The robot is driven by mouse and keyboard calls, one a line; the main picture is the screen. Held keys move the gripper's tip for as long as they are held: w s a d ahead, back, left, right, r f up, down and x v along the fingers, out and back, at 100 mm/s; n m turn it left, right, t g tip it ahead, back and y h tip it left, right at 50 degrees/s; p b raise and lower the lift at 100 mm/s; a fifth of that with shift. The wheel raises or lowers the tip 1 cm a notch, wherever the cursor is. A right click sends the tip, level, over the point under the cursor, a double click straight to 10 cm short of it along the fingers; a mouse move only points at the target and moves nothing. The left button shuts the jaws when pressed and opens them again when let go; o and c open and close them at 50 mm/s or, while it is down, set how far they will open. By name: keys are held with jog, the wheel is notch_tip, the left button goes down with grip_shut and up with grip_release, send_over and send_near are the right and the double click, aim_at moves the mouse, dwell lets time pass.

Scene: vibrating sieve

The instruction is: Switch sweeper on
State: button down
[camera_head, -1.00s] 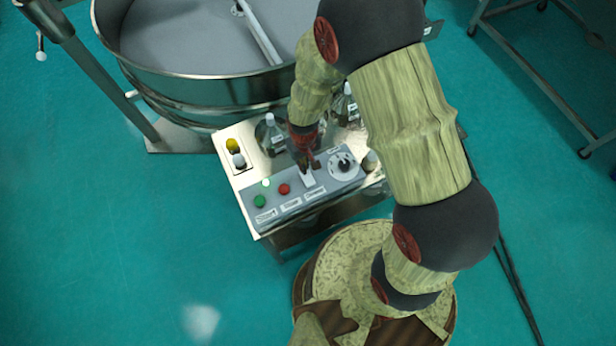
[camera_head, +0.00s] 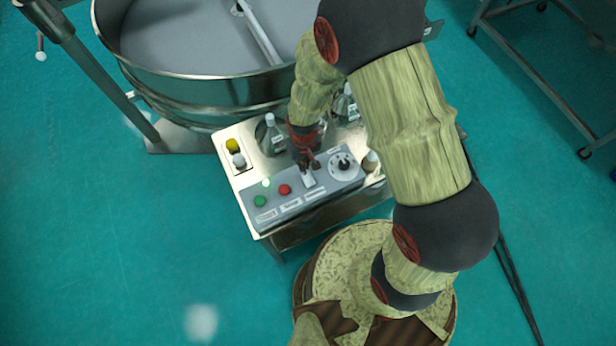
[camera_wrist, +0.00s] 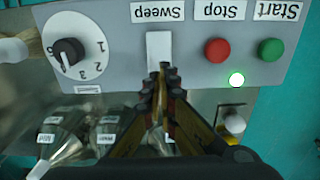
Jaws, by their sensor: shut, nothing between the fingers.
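The grey control panel (camera_head: 330,193) sits on a metal stand beside the sieve. Its white switch (camera_wrist: 159,46) is beside the "Sweep" label (camera_wrist: 158,13) in the wrist view; it also shows in the head view (camera_head: 308,180). My gripper (camera_wrist: 164,72) is shut and empty, with its fingertips at the switch's near edge. They hide that end of the switch; I cannot tell whether they touch it or which way it is tilted. My gripper also shows in the head view (camera_head: 307,163).
A red Stop button (camera_wrist: 217,50), a green Start button (camera_wrist: 270,49) and a lit green lamp (camera_wrist: 236,79) are on one side. A numbered dial (camera_wrist: 70,50) is on the other. Bottles (camera_wrist: 65,135) stand close to my gripper. The round sieve (camera_head: 205,90) is behind.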

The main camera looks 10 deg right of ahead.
aim_at(309, 181)
jog(key=shift+f+b, duration=1)
jog(key=shift+f, duration=0.3)
dwell(0.7)
jog(key=shift+r+p, duration=2.25)
jog(key=shift+r, duration=1.3)
jog(key=s, duration=0.1)
jog(key=s+d+g, duration=0.1)
jog(key=s, duration=0.1)
jog(key=shift+s+f, duration=0.1)
jog(key=shift+s, duration=0.1)
jog(key=s+d+r+m+t+b, duration=0.3)
jog(key=s+d+r+t+b, duration=0.3)
jog(key=b, duration=2.2)
jog(key=s+d+r, duration=0.2)
jog(key=d+r, duration=0.2)
jog(key=d, duration=0.1)
jog(key=shift+s+r+t, duration=0.3)
jog(key=shift+s, duration=0.1)
